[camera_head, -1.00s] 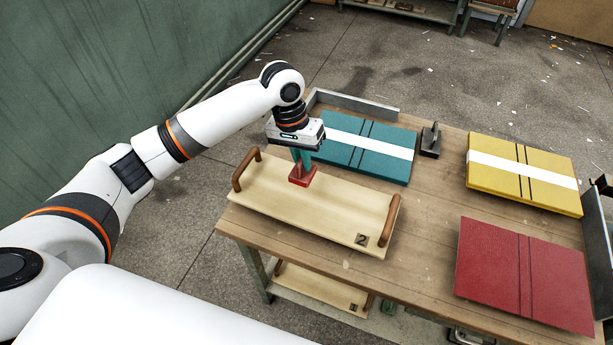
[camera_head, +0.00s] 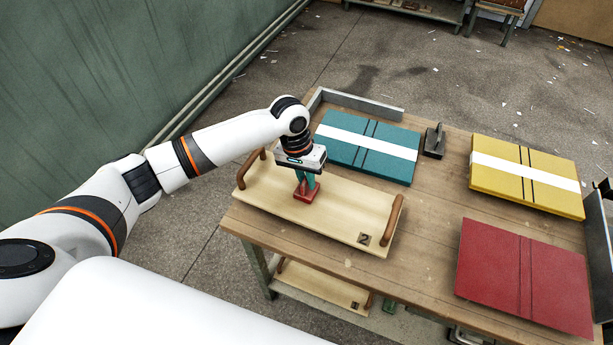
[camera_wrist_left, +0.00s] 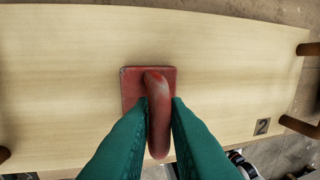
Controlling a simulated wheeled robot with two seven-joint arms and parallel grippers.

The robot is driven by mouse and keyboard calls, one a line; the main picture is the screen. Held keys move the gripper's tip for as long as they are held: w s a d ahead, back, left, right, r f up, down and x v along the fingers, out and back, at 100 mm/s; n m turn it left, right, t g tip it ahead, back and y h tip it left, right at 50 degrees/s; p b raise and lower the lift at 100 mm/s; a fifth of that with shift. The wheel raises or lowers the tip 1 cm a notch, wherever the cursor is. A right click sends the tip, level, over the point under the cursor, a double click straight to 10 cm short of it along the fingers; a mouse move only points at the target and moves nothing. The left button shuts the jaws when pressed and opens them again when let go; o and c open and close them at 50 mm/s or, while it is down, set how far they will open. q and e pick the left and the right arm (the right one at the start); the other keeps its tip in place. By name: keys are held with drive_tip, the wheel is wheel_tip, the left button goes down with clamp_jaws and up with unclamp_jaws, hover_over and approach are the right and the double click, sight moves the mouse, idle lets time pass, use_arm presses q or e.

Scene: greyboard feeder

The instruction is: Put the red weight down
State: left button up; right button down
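The red weight (camera_head: 306,194) has a square base and an upright handle. It is over the pale wooden board marked 2 (camera_head: 340,212), near the board's middle, and appears to rest on it. In the left wrist view the weight's base (camera_wrist_left: 129,92) shows against the board (camera_wrist_left: 60,70). My left gripper (camera_head: 307,180) comes down from above, with its green fingers on either side of the handle. In the left wrist view the fingers (camera_wrist_left: 158,128) press close to both sides of the handle. My right gripper is not in view.
The board has brown handles at its ends (camera_head: 393,220). On the wooden table (camera_head: 430,215) lie teal covers (camera_head: 340,153), yellow covers (camera_head: 510,186) and a red cover (camera_head: 520,275). A dark metal block (camera_head: 434,141) stands between the teal and yellow covers. A metal rail (camera_head: 360,103) runs along the back edge.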

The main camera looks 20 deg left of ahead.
sight(299, 186)
use_arm(q)
drive_tip(key=o, duration=0.3)
drive_tip(key=shift+r, duration=0.1)
wheel_tip(299, 186, up, 12)
drive_tip(key=a+b, duration=0.1)
drive_tip(key=a, duration=0.1)
drive_tip(key=shift+a, duration=0.15)
idle(0.3)
